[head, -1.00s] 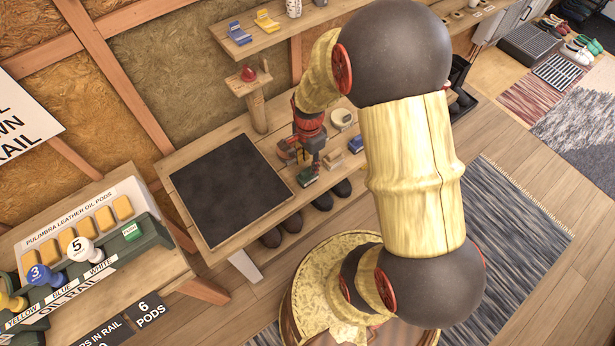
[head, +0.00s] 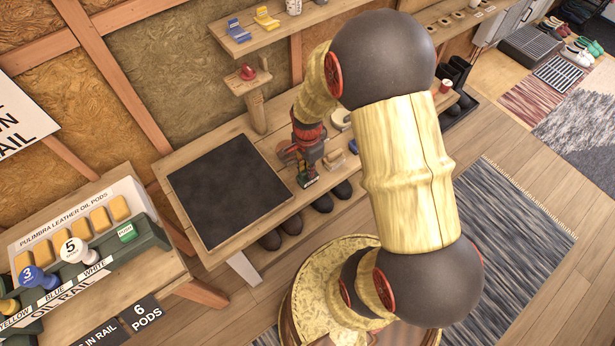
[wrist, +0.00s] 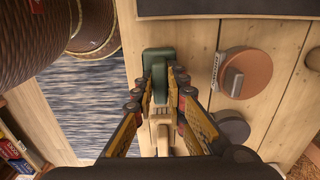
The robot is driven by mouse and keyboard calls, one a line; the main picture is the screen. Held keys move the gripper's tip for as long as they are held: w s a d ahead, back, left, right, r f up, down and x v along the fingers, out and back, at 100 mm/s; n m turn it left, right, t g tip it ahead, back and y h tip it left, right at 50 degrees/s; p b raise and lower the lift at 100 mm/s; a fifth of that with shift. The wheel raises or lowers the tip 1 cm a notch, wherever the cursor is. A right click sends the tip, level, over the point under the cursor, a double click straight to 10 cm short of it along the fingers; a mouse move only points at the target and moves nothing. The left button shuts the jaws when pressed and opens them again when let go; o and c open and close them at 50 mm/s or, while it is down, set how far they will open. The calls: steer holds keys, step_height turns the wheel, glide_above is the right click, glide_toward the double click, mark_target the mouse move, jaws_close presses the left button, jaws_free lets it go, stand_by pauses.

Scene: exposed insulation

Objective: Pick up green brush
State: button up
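The green brush (wrist: 157,62) lies on the wooden bench near its front edge in the wrist view. It also shows small in the head view (head: 308,179), just below my gripper (head: 298,158). In the wrist view my gripper (wrist: 159,88) is open, with one finger on each side of the brush's narrow green part. Narrow gaps seem to show between the fingers and the brush. Whether either finger touches it is hard to tell.
A tan brush-like object (wrist: 163,136) lies close by, partly between the fingers. A round brown tin (wrist: 244,71) sits to the right. The bench holds a dark mat (head: 228,190) at left. Dark shoes (head: 323,203) stand beneath. A shelf post with a red item (head: 248,73) rises behind.

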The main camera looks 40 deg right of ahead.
jaws_close()
steer(key=shift+r, duration=0.1)
steer(key=shift+r+p, duration=0.4)
steer(key=shift+r, duration=0.25)
steer(key=s+a+r+p, duration=0.6)
steer(key=s+a+r, duration=0.3)
steer(key=s+r, duration=0.1)
steer(key=shift+s+a+r, duration=0.15)
steer(key=shift+a+r, duration=0.15)
steer(key=shift+r, duration=0.45)
steer(key=shift+o, duration=0.2)
jaws_free()
steer(key=shift+c, duration=1.2)
